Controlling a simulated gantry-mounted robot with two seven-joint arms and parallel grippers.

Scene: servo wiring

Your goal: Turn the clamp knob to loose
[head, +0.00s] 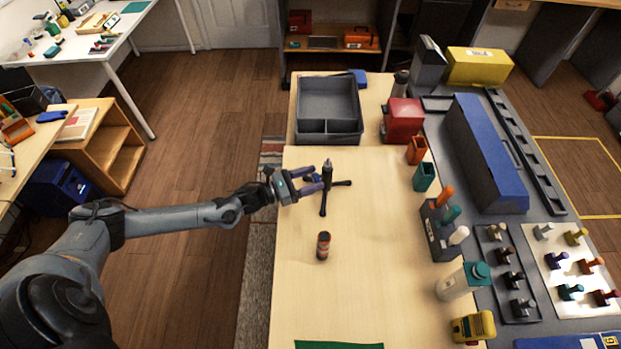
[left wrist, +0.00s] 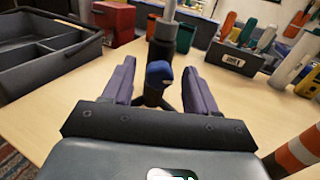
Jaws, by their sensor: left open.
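A small dark stand (head: 323,202) with spread feet and a grey upright post (head: 327,170) stands on the wooden table. Its blue clamp knob (left wrist: 158,72) faces the left wrist camera, low on the post. My left gripper (head: 315,179) comes in from the left at the stand. Its purple fingers are open, and in the left wrist view they lie on either side of the knob with gaps on both sides. The knob's turn position cannot be read. My right gripper is not in view.
An orange-striped cylinder (head: 323,246) stands on the table in front of the stand. A grey divided tray (head: 328,107) lies behind it. A red box (head: 402,120), orange and teal cups and a tool holder (head: 440,232) line the right side. The table between is clear.

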